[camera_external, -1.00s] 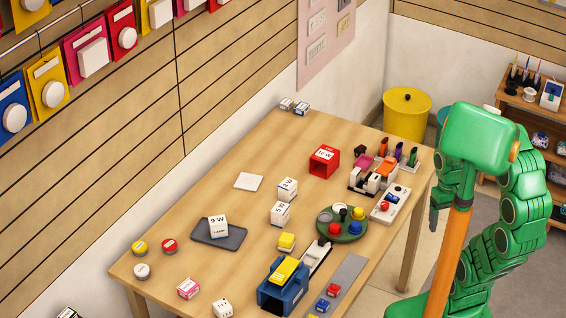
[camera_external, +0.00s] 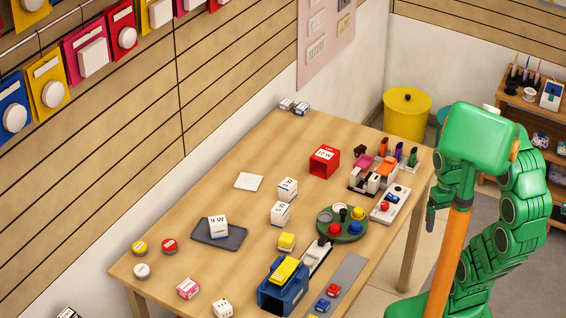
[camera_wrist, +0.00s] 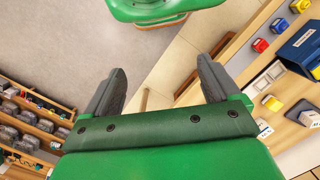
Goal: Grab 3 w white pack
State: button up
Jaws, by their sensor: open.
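Two white packs with dark lettering stand near the middle of the wooden table in the external view, a rear one (camera_external: 287,189) and a front one (camera_external: 280,213); both seem to read 3 W, though the print is small. A larger white 9 W pack (camera_external: 218,226) stands on a dark grey tray (camera_external: 233,242) to their left. My gripper (camera_external: 434,213) hangs beyond the table's right edge, apart from the packs. In the wrist view my gripper (camera_wrist: 163,85) has its two dark fingers spread wide with nothing between them, above the floor.
A red 10 W box (camera_external: 324,160) stands behind the packs.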

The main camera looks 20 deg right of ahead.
jog(key=w+a+r+y, duration=0.1)
jog(key=w+a+y, duration=0.2)
jog(key=a, duration=0.5)
jog(key=w+a+r+g+y, duration=0.1)
jog(key=w+a+y, duration=0.2)
jog(key=a, duration=0.5)
jog(key=w+a+r+y, duration=0.1)
jog(key=w+a+y, duration=0.2)
jog(key=a, duration=0.4)
jog(key=w+a+r+m+y, duration=0.2)
jog(key=w+a+r+y, duration=0.25)
jog(key=a, duration=0.25)
jog(key=m+t+h, duration=0.2)
jog(key=m+t, duration=1.1)
jog(key=m, duration=0.9)
send_over(293, 187)
jog(key=s+a, duration=0.2)
jog(key=s, duration=0.2)
notch_tip(293, 187, down, 18)
jog(key=d+f+m+h, duration=0.1)
jog(key=f, duration=0.3)
jog(key=w+d+f+m+h, duration=0.1)
jog(key=f, duration=0.2)
jog(key=d+f+m+h, duration=0.1)
jog(key=d+f, duration=0.1)
jog(key=f, duration=0.2)
jog(key=shift+w+f+m, duration=0.25)
jog(key=shift+f+m, duration=0.05)
jog(key=shift+m, duration=0.1)
jog(key=shift+x, duration=3.9)
